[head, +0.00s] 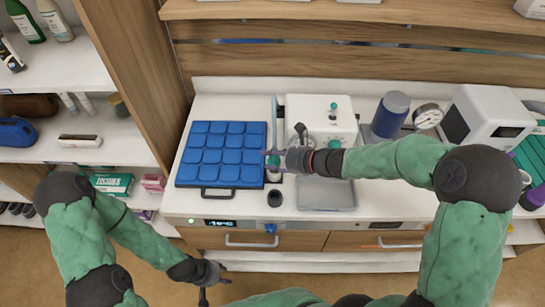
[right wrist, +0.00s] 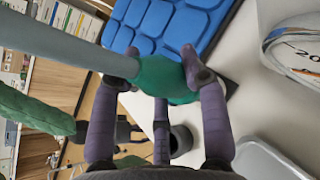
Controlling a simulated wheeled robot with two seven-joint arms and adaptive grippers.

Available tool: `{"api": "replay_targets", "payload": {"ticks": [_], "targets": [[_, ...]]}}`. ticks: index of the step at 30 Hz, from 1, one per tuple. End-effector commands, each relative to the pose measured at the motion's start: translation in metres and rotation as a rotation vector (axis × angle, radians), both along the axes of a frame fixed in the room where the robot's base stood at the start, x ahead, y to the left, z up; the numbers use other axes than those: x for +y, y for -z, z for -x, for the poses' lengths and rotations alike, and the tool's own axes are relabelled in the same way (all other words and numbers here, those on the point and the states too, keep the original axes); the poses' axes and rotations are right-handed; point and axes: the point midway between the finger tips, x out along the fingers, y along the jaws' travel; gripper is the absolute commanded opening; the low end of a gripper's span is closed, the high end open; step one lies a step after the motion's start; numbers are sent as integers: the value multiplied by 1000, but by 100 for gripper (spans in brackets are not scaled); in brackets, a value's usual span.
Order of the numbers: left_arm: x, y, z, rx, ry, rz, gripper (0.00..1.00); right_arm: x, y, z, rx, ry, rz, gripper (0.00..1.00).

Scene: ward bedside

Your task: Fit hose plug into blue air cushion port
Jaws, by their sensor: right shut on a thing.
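The blue air cushion (head: 222,153), with square cells, lies flat on the counter; it also shows in the right wrist view (right wrist: 155,22). My right gripper (head: 272,164) is at the cushion's right edge. In the right wrist view my right gripper (right wrist: 193,75) is shut on the green hose plug (right wrist: 160,76). The grey hose (right wrist: 60,40) runs from the plug to the upper left. The plug is above the counter beside the cushion. I cannot make out the cushion's port. My left gripper (head: 214,280) is empty and apart from the counter, its fingers spread.
A dark round cup (head: 275,199) stands in front of the plug, with a grey tray (head: 325,193) to its right. A white box unit (head: 320,118) stands behind. A blue jar (head: 390,113), gauge (head: 428,116) and white monitor (head: 480,115) are at the right.

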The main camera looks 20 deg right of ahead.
Motion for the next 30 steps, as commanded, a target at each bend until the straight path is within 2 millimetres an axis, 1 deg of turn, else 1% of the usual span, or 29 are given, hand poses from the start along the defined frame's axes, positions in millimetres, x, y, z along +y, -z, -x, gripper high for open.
{"api": "replay_targets", "payload": {"ticks": [30], "targets": [[0,16,0,0,0,0,40,0,18,0,0,0,0,13]]}}
